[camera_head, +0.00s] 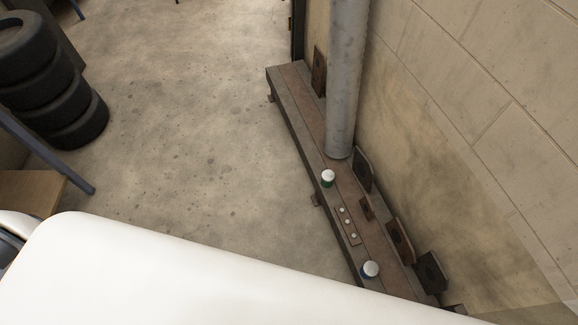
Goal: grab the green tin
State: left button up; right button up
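A small green tin (328,179) with a pale, shiny top stands upright on a long, low rusty ledge (302,105) along the wall. It is just left of the foot of a thick grey pipe. A similar tin with a blue side (370,271) stands nearer on the same ledge. Neither of my grippers shows in the head view, and nothing is seen touching the green tin. A large white surface fills the lower left of the view.
The grey vertical pipe (346,80) rises close behind the green tin. A small plate with several pale knobs (348,225) and dark brackets (401,240) are on the ledge. Stacked tyres (50,85) stand at the left. The concrete floor (190,120) between is clear.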

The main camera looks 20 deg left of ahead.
aim_at(328, 176)
jog(key=i+j+z, duration=0.15)
jog(key=z, duration=0.7)
jog(key=i+j+z, duration=0.2)
jog(key=j+z, duration=0.15)
jog(key=j, duration=0.3)
jog(key=i+j+z, duration=0.1)
jog(key=j+z, duration=0.2)
jog(key=j, duration=0.35)
jog(key=j+z, duration=0.35)
jog(key=j, duration=0.35)
